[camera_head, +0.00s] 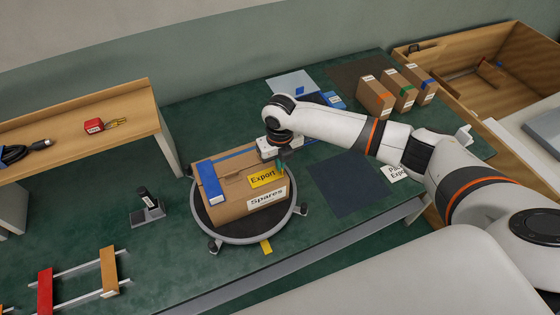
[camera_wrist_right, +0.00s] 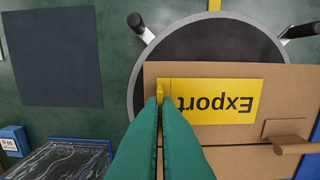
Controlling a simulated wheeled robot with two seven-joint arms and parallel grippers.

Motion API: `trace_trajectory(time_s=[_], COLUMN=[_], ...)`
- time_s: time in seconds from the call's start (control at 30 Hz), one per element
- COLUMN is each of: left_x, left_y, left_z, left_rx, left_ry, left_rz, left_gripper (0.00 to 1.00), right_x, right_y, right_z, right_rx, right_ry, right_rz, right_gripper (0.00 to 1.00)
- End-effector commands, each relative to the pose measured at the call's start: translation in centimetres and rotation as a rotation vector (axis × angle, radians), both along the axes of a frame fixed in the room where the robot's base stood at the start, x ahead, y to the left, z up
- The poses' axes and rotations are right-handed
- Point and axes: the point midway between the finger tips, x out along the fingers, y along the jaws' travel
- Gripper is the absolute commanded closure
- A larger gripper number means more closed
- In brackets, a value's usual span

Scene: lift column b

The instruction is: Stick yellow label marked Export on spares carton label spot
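The spares carton (camera_head: 228,190) is a brown box with a blue strip and a white Spares sign (camera_head: 267,197). It stands on a round dark turntable (camera_head: 245,240). The yellow Export label (camera_head: 263,180) is at the carton's face, above the sign; it also shows, upside down, in the right wrist view (camera_wrist_right: 225,102). My right gripper (camera_head: 281,166) has its green fingers (camera_wrist_right: 161,100) closed together on the label's end tab. I cannot tell whether the label touches the carton. The label spot is not distinguishable. My left gripper is out of view.
Three small cartons (camera_head: 402,92) stand at the back right beside an open wooden crate (camera_head: 485,85). A dark mat (camera_head: 345,182) lies right of the turntable. A black stamp-like tool (camera_head: 147,205) stands left, near a wooden shelf (camera_head: 90,110) and a rack (camera_head: 75,280).

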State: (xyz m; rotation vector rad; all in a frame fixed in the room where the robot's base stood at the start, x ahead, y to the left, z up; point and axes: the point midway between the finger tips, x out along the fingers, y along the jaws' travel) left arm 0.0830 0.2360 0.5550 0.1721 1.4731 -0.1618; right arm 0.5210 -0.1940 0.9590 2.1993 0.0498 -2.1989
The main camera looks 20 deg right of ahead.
Motion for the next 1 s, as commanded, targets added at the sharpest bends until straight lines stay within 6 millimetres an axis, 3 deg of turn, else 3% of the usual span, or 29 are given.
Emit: trace_trajectory(time_s=[0.3,0.47,0.8,1.0], left_x=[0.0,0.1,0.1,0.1], left_y=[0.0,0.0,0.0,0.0], left_z=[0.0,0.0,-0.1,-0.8], left_rx=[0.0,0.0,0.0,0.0], left_ry=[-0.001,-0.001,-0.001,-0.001], left_rz=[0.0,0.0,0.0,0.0], left_gripper=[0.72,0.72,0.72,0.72], right_x=[-0.1,-0.1,0.0,0.1], right_y=[0.0,0.0,0.0,0.0], right_z=[-0.1,-0.1,0.3,3.2], right_rx=[-0.001,-0.001,0.0,0.0], right_ry=[0.002,0.002,0.0,-0.004], right_rz=[0.0,0.0,0.0,0.001], right_gripper=[1.0,0.72,0.72,0.72])
